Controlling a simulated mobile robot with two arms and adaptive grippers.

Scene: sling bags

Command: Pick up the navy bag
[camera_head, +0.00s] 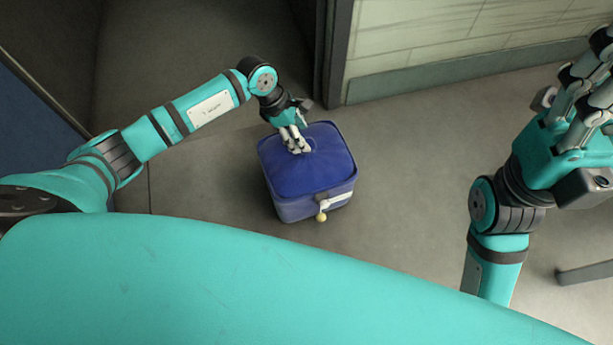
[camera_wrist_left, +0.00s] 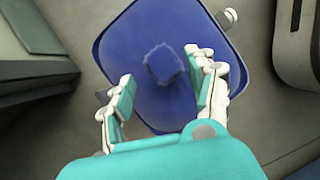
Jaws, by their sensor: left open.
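The navy bag (camera_head: 308,175) stands upright on the floor in the middle of the head view, a boxy shape with a blue top, a pale tag and a small yellow ball on its front side. My left gripper (camera_head: 298,148) is over the top of the bag, and its fingers hide part of that top. In the left wrist view the bag (camera_wrist_left: 140,45) fills the middle, with a dark raised patch on its top. There my left gripper (camera_wrist_left: 160,92) is open, its fingers apart on either side below that patch. I cannot tell if the fingers touch the bag. My right gripper (camera_head: 590,105) is raised at the right edge, away from the bag.
A pale panelled wall (camera_head: 450,35) with a grey-green base strip stands behind the bag, with a dark door frame (camera_head: 334,50) to its left. A dark bar (camera_head: 585,273) lies low at the right. The grey floor (camera_head: 410,190) around the bag is clear.

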